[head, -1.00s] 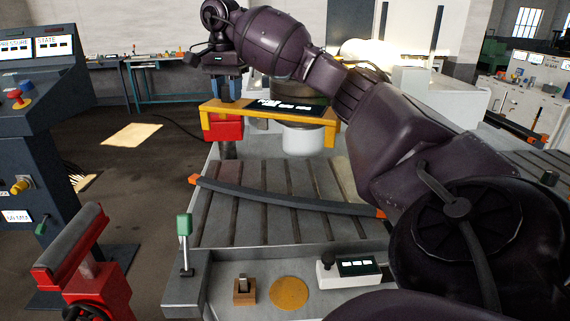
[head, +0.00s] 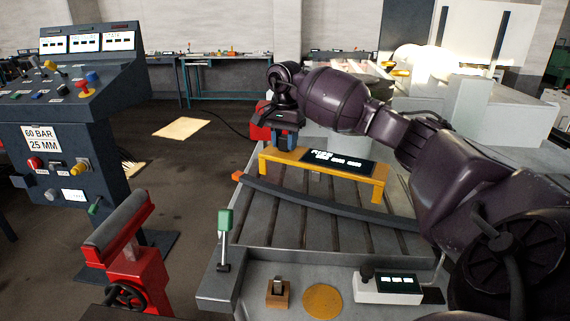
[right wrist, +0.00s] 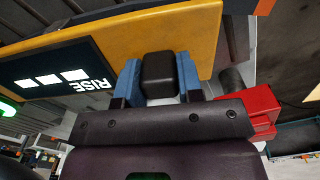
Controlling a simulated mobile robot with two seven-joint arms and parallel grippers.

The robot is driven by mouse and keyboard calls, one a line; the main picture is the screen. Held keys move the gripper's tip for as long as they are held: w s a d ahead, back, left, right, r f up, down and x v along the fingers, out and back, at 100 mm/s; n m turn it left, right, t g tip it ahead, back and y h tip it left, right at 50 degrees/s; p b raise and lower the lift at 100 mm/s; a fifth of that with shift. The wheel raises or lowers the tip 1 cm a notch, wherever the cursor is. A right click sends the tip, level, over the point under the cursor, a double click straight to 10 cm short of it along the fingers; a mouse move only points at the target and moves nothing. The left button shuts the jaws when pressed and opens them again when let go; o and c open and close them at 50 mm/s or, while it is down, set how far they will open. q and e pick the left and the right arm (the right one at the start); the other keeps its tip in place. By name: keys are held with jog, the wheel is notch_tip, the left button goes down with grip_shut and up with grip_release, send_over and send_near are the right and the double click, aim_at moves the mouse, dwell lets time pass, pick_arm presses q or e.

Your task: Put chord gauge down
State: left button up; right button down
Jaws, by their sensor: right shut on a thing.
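The chord gauge (head: 318,173) is a yellow beam with short legs and a dark display on top, seen above the slotted bed in the head view. My right gripper (head: 285,142) is at its left part, shut on it. In the right wrist view, the blue fingers (right wrist: 158,82) of my right gripper close on a black block on the yellow gauge (right wrist: 130,38), whose display reads "RISE". A dark curved bar (head: 330,203) with an orange end lies across the bed in front of the gauge. I cannot tell whether the gauge touches it. My left gripper is not in view.
A control console (head: 75,130) stands at the left, with a red roller stand (head: 135,265) in front. The bed's front ledge holds a green-topped lever (head: 224,222), a wooden block (head: 278,293), a yellow disc (head: 322,301) and a small display box (head: 388,288). The slotted bed around the bar is mostly clear.

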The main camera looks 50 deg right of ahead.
jog(key=shift+f, duration=3.35)
jog(key=shift+f, duration=0.4)
jog(key=shift+f+b, duration=0.2)
jog(key=shift+b, duration=0.2)
jog(key=c, duration=0.8)
grip_release()
jog(key=shift+r, duration=0.25)
notch_tip(320, 180, up, 13)
jog(key=shift+f+p, duration=0.2)
jog(key=shift+p, duration=0.2)
